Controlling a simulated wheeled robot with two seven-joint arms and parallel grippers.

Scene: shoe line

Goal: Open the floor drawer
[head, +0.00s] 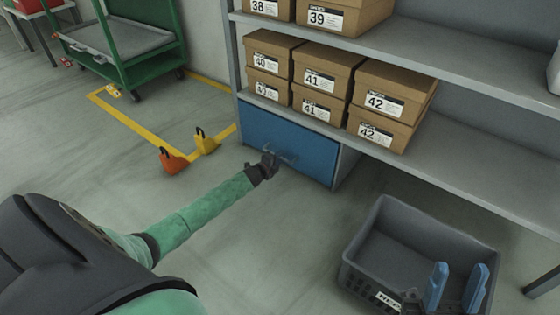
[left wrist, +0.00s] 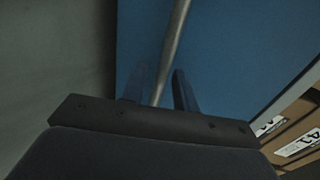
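The floor drawer (head: 300,140) has a blue front and sits shut under the left end of the shelf unit. Its thin metal bar handle (head: 287,155) is partly hidden by my left gripper. My left gripper (head: 272,160) is at the handle. In the left wrist view the handle bar (left wrist: 175,40) runs between the two fingers (left wrist: 160,88), which stand apart around it; the blue drawer front (left wrist: 240,60) lies behind. I cannot tell whether a finger touches the bar. My right gripper (head: 457,285), with blue fingers spread apart, is empty over the grey crate.
The grey crate (head: 365,250) stands on the floor at lower right. Shoe boxes (head: 322,80) line the shelf above the drawer. An orange (head: 173,160) and a yellow (head: 205,143) object stand on the floor left of the drawer. The floor before the drawer is clear.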

